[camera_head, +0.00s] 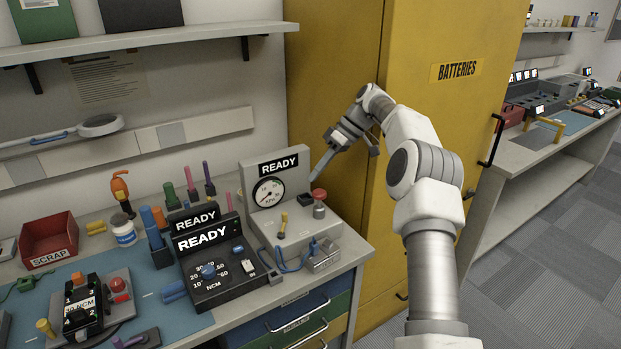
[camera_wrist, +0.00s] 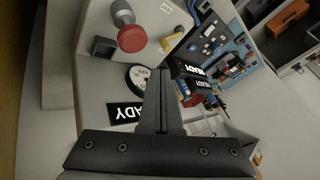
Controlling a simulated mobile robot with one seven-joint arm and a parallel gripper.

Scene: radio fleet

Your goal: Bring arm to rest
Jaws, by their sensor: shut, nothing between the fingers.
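My gripper (camera_head: 318,182) hangs at the end of my raised white arm, in front of the yellow cabinet in the head view. Its fingers point down and left, close to the grey tester (camera_head: 262,230) with the dial and READY sign. The fingers are together with nothing between them, as the wrist view (camera_wrist: 163,85) also shows. The red knob (camera_head: 319,194) on the tester stands just right of the fingertips in the head view. It also shows at the top of the wrist view (camera_wrist: 133,38). I cannot tell the exact gap between the fingertips and the tester.
The yellow BATTERIES cabinet (camera_head: 335,60) stands close behind my arm. The workbench (camera_head: 345,256) holds a black READY driver controller (camera_head: 215,265), a red SCRAP bin (camera_head: 48,240) and several tools. A shelf (camera_head: 150,38) runs above. Open floor (camera_head: 545,250) lies to the right.

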